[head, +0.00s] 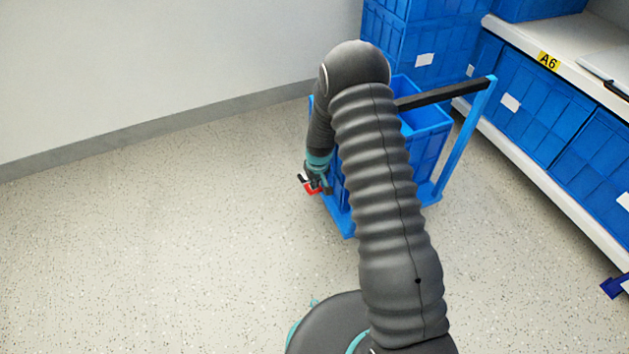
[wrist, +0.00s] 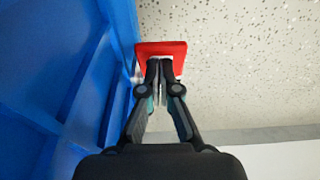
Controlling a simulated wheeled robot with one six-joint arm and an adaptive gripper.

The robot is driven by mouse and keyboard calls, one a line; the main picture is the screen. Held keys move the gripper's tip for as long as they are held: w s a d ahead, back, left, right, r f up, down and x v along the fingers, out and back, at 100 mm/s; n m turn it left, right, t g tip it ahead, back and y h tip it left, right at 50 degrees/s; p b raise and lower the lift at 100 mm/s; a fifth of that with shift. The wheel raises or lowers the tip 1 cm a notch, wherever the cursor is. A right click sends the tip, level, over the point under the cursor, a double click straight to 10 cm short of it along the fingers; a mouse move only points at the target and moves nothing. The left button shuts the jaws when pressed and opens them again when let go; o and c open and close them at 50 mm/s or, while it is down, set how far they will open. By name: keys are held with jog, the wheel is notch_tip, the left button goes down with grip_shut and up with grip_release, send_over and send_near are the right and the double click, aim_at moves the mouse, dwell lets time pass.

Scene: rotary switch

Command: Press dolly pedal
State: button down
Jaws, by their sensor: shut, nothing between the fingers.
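The red dolly pedal (wrist: 163,48) is a flat red plate at the top centre of the wrist view, with my gripper's fingertips right over it. In the head view the pedal (head: 312,188) shows as a small red piece at the left side of the blue dolly (head: 345,218). My gripper (wrist: 160,66) is shut and empty, pointing at the pedal; whether the tips touch it I cannot tell. In the head view my gripper (head: 322,186) is beside the dolly, and my arm hides much of the dolly and its load.
A blue bin (head: 432,120) stands on the dolly, by its black handle bar (head: 445,94). Blue bins fill the shelf (head: 560,190) marked A6 at right; more bins (head: 425,45) are stacked behind. The floor at left (head: 150,240) is clear up to the wall (head: 150,70).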

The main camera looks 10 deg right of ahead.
aim_at(317, 191)
jog(key=shift+s+f+b, duration=0.2)
jog(key=shift+f+b, duration=0.05)
jog(key=shift+b, duration=0.3)
jog(key=shift+s+d+f+b, duration=0.15)
jog(key=shift+s+f+b, duration=0.25)
jog(key=shift+b, duration=0.5)
jog(key=shift+s+d+f+b, duration=0.1)
jog(key=shift+s+f+b, duration=0.1)
jog(key=shift+f+b, duration=0.55)
jog(key=shift+r, duration=0.1)
jog(key=r+p, duration=0.1)
jog(key=r, duration=0.1)
jog(key=s+r+p, duration=0.1)
jog(key=r, duration=0.1)
jog(key=shift+d+r, duration=0.15)
jog(key=shift+r, duration=0.05)
jog(key=s+d+r, duration=0.1)
jog(key=s+r, duration=0.5)
jog(key=r, duration=0.1)
jog(key=shift+d+r, duration=0.15)
jog(key=shift+d, duration=0.15)
jog(key=shift+s, duration=0.1)
